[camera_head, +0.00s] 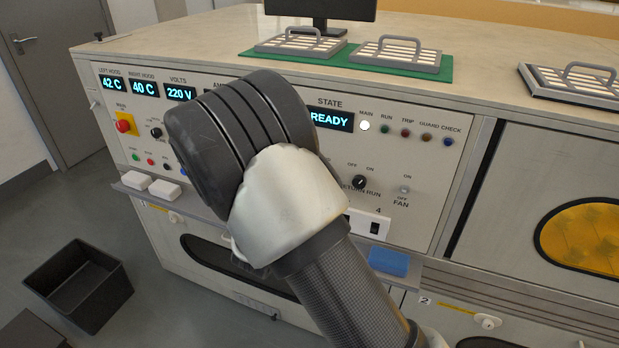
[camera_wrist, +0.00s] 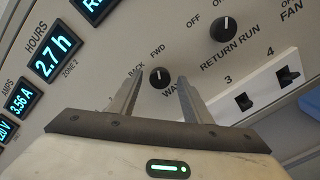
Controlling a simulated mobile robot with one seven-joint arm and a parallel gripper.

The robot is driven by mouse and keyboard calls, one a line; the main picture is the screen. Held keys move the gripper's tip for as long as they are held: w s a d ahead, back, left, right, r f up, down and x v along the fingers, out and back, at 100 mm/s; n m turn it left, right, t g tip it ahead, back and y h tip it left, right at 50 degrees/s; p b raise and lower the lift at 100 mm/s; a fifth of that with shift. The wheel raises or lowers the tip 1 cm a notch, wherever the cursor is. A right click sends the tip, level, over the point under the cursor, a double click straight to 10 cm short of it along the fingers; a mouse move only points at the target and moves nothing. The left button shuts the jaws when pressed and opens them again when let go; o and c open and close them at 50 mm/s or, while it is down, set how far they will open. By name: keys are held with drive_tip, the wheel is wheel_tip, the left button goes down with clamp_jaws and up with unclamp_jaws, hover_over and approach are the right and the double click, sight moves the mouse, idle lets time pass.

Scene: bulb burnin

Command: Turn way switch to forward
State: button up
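The way switch (camera_wrist: 159,77) is a small round black knob on the pale panel in the wrist view, with BACK and FWD printed by its upper side. A light pointer mark shows on it, but it is too small to tell surely which label it points to. My gripper (camera_wrist: 160,84) is open, with one finger on each side of the knob and visible gaps between. Whether the fingertips reach the panel I cannot tell. In the head view my arm hides both the gripper and the way switch.
The return run knob (camera_head: 359,182) is close by, right of the way switch, and rocker switches (camera_wrist: 244,101) sit below it. A ledge under the panel holds a blue block (camera_head: 388,262) and white blocks (camera_head: 165,189). The state display (camera_head: 330,119) reads READY.

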drive_tip(key=p+v, duration=0.1)
drive_tip(key=v, duration=1.6)
drive_tip(key=shift+s, duration=0.15)
